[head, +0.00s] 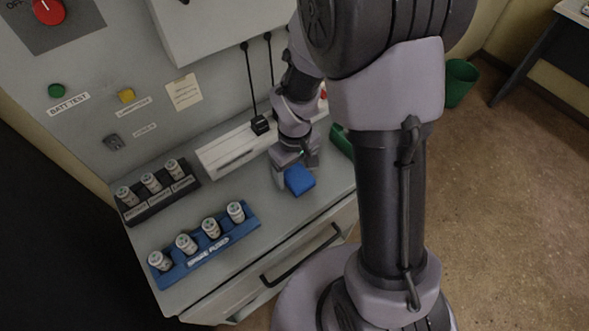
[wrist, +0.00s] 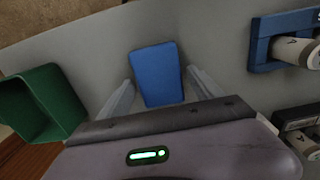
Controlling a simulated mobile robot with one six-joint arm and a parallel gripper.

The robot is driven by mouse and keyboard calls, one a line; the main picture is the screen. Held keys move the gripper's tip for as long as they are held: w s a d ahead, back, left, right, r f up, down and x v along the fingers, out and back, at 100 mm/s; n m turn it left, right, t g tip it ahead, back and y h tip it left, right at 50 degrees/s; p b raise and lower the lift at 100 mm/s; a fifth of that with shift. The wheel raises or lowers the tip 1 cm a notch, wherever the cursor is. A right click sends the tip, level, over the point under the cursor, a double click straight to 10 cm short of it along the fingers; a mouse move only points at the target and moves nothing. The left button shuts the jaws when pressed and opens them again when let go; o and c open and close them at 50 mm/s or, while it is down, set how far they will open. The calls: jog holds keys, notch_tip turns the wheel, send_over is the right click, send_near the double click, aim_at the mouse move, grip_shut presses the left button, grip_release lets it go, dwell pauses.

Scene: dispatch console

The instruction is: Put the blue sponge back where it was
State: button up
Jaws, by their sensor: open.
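The blue sponge (head: 299,180) is a small blue block on the grey console top, in front of the white strip. In the wrist view the sponge (wrist: 157,74) lies between and a little beyond the two fingers. My gripper (head: 296,169) is over the sponge in the head view, with its fingers pointing down. In the wrist view my gripper (wrist: 160,93) is open, with a finger on each side of the sponge and gaps between. My arm hides part of the console top behind the sponge.
A green open container (wrist: 62,100) stands beside the sponge; my arm partly hides it in the head view (head: 341,141). A blue rack (head: 206,250) marked for spare fuses and a black rack (head: 160,195) hold white cylinders at left. A drawer handle (head: 300,258) projects in front.

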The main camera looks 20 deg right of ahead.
notch_tip(320, 180, up, 12)
jog(key=p, duration=0.4)
notch_tip(320, 180, up, 13)
jog(key=m+t+y, duration=0.1)
jog(key=m+t, duration=0.2)
jog(key=m, duration=0.2)
send_over(295, 173)
jog(key=s+a, duration=0.2)
jog(key=s, duration=0.5)
jog(key=s+a+r+m+t+y, duration=0.1)
jog(key=s+r+m+t, duration=0.1)
jog(key=s, duration=0.4)
jog(key=shift+a+r+m+t, duration=0.4)
jog(key=shift+r+m, duration=0.1)
jog(key=shift+r, duration=0.45)
notch_tip(295, 173, down, 10)
jog(key=b, duration=0.9)
jog(key=shift+r, duration=0.25)
